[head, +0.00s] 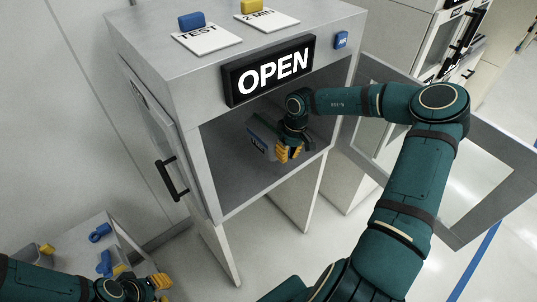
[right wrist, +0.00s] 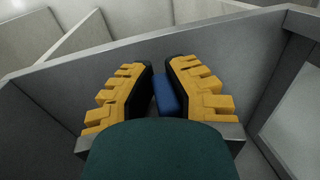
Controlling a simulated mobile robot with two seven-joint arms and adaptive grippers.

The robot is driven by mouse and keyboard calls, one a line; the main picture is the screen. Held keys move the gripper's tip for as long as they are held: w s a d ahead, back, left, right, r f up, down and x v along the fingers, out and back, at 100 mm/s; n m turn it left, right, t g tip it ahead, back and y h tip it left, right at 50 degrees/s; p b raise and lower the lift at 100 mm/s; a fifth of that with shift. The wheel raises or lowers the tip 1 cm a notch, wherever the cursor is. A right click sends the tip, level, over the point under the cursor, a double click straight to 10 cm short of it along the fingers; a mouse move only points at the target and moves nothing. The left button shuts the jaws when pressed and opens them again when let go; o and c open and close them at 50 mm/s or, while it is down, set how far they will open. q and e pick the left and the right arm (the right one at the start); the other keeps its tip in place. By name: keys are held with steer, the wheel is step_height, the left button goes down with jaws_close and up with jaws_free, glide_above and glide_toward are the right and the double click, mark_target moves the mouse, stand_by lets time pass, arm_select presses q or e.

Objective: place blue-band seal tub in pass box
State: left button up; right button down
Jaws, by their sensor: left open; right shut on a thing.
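The pass box (head: 150,42) is a grey cabinet with an "OPEN" sign (head: 272,72) above its front opening. Its clear door (head: 455,225) stands swung out to the right. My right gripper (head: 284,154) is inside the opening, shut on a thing. A grey-blue tub with a small label (head: 262,138) shows beside its yellow fingers, partly hidden by the gripper. In the right wrist view, a blue piece (right wrist: 171,97) sits between the yellow fingers (right wrist: 160,95); the rest is hidden. I cannot tell whether the tub touches the floor. My left gripper (head: 163,288) is open and empty at lower left.
A small table (head: 68,243) at lower left holds blue parts (head: 100,232) and a yellow part (head: 47,250). "TEST" (head: 205,38) and "2 MIN" (head: 262,18) cards with blocks lie on the box top. A black handle (head: 170,180) sticks out at the box's left side.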

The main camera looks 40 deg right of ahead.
mark_target(270, 141)
steer(key=w, duration=0.8)
steer(key=shift+w+a, duration=0.15)
steer(key=shift+a, duration=0.25)
steer(key=shift+w+f+b, duration=0.2)
steer(key=shift+f+b, duration=0.2)
steer(key=shift+f, duration=0.45)
steer(key=shift+d+f, duration=0.1)
steer(key=shift+f, duration=0.3)
steer(key=f, duration=0.4)
steer(key=shift+w+f+b, duration=0.2)
steer(key=shift+f+b, duration=0.1)
steer(key=c, duration=1.1)
jaws_free()
steer(key=shift+f, duration=0.1)
